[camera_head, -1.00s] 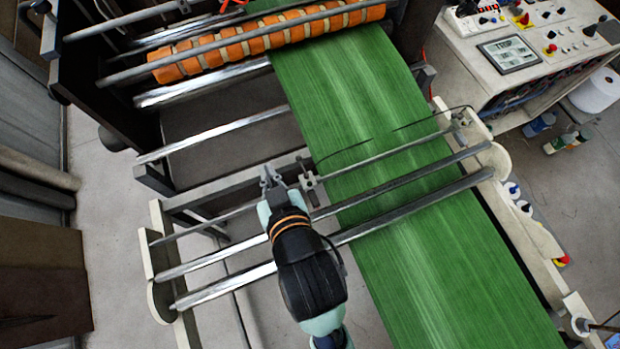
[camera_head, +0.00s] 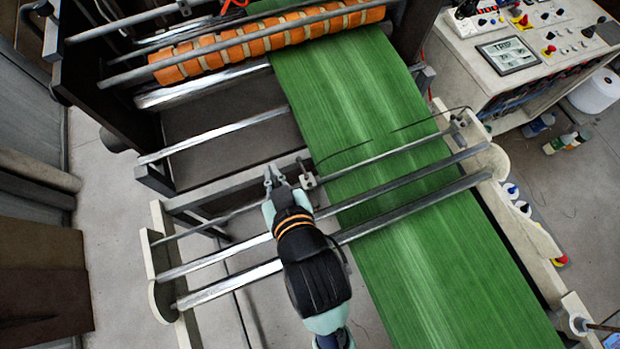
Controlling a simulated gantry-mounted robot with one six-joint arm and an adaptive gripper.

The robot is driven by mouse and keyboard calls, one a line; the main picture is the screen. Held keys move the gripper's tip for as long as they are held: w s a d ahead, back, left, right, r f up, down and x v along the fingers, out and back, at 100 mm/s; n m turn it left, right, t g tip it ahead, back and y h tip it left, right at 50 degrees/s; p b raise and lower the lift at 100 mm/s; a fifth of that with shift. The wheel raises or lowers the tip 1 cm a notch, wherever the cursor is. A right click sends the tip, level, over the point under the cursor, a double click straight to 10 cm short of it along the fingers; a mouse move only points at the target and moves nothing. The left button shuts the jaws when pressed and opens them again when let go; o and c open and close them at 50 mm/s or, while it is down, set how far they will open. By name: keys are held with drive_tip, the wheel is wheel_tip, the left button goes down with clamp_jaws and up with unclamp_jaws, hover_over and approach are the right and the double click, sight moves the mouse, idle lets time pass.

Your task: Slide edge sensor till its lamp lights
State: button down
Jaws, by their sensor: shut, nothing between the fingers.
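The edge sensor (camera_head: 307,180) is a small grey block on a thin cross rod, at the left edge of the green web (camera_head: 400,225). A thin black cable runs from it across the web. I cannot make out a lit lamp on it. My gripper (camera_head: 274,174) is just left of the sensor, over the rod, with its fingers shut and empty. Whether it touches the sensor is too small to tell. A second small block (camera_head: 458,123) sits on the rod at the web's right side.
Steel rollers (camera_head: 225,285) cross the frame in front of the rod. An orange segmented roller (camera_head: 265,42) lies behind. The control console (camera_head: 530,40) at upper right has a screen (camera_head: 508,55) reading "TRIP". Open floor lies at the left.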

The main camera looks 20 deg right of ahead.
drive_tip(key=shift+d+p, duration=2.5)
drive_tip(key=shift+d, duration=0.2)
idle(5.3)
